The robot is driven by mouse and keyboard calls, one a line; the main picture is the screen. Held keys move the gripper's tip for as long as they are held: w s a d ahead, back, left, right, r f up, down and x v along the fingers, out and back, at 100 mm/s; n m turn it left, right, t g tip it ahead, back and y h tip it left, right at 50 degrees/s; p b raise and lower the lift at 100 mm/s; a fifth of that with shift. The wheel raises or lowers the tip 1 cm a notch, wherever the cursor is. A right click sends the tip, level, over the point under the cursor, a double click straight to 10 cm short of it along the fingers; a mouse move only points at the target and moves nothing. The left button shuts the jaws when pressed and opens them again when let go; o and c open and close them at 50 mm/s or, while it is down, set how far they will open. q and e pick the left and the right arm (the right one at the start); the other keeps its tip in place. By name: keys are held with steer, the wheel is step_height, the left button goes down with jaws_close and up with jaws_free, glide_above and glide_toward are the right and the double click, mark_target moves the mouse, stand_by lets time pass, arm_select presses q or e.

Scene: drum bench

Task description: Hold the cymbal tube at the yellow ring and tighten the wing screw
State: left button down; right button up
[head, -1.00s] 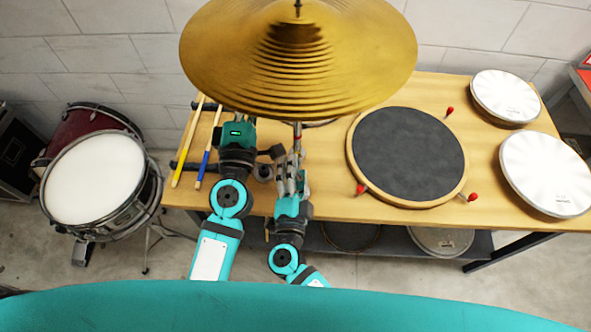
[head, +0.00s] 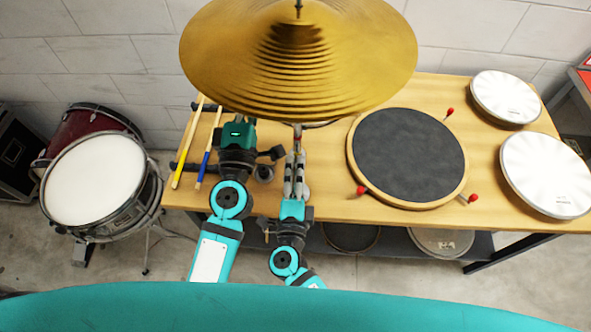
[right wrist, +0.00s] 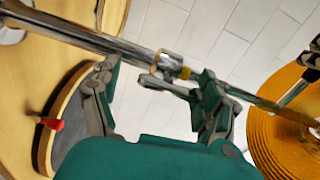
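The brass cymbal (head: 298,65) hangs over the bench and hides most of its stand. In the right wrist view a chrome cymbal tube (right wrist: 110,43) runs diagonally, with a clamp collar (right wrist: 166,60) and a narrow yellow ring (right wrist: 185,73) beside it. A looped metal piece, apparently the wing screw (right wrist: 152,82), sticks out from the collar. My right gripper (head: 296,157) points toward the stand below the cymbal; its fingers are spread (right wrist: 158,75) either side of the collar, without visible grip. My left gripper (head: 239,133) is beside the cymbal's lower left edge; its fingertips are hidden.
Drumsticks (head: 187,150) lie at the bench's left. A dark practice pad (head: 408,155) with red-tipped screws (head: 361,190) is right of my right gripper. White drum heads (head: 548,172) are at far right. A drum (head: 95,178) stands on the floor left.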

arm_select(q)
steer(key=shift+r, duration=0.2)
arm_select(e)
steer(key=shift+s+r, duration=0.1)
steer(key=shift+r, duration=0.1)
steer(key=s, duration=1.1)
steer(key=shift+s, duration=0.2)
steer(key=shift+f, duration=0.1)
arm_select(q)
steer(key=c, duration=1.7)
jaws_free()
steer(key=shift+s, duration=0.2)
steer(key=o, duration=0.3)
steer(key=shift+s+r, duration=0.1)
steer(key=shift+s, duration=0.15)
arm_select(e)
steer(key=shift+s, duration=0.25)
arm_select(q)
steer(key=shift+s+f, duration=0.25)
steer(key=shift+f, duration=0.1)
steer(key=v, duration=1.1)
steer(key=shift+s+r, duration=0.15)
steer(key=shift+s, duration=0.1)
